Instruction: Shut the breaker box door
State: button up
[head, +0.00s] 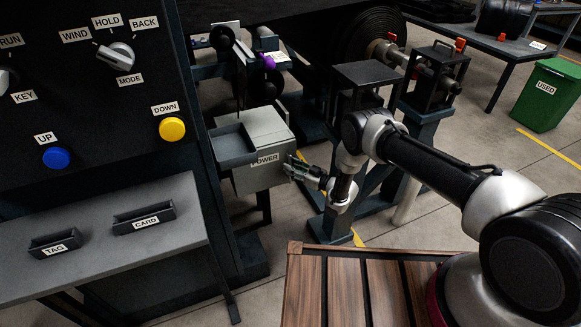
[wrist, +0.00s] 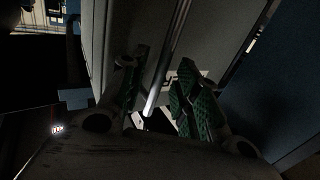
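The breaker box (head: 266,129) is a light grey box labelled POWER, left of centre in the head view. In the wrist view its grey face (wrist: 112,28) fills the upper middle. I cannot tell how far its door stands open. A thin pale bar (wrist: 165,65), apparently a handle, runs down that face. My gripper (head: 291,169) is at the right side of the box. In the wrist view its green-padded fingers (wrist: 160,88) are apart, one on each side of the bar, with visible gaps. Contact with the bar is not clear.
A dark grey tray (head: 232,146) sits at the box's left front. The control panel (head: 90,80) and a shelf (head: 100,235) are at left. A wooden-slat surface (head: 345,285) is below my arm. A green bin (head: 548,95) stands far right.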

jog(key=v, duration=1)
jog(key=shift+s+d, duration=0.2)
jog(key=shift+d, duration=0.15)
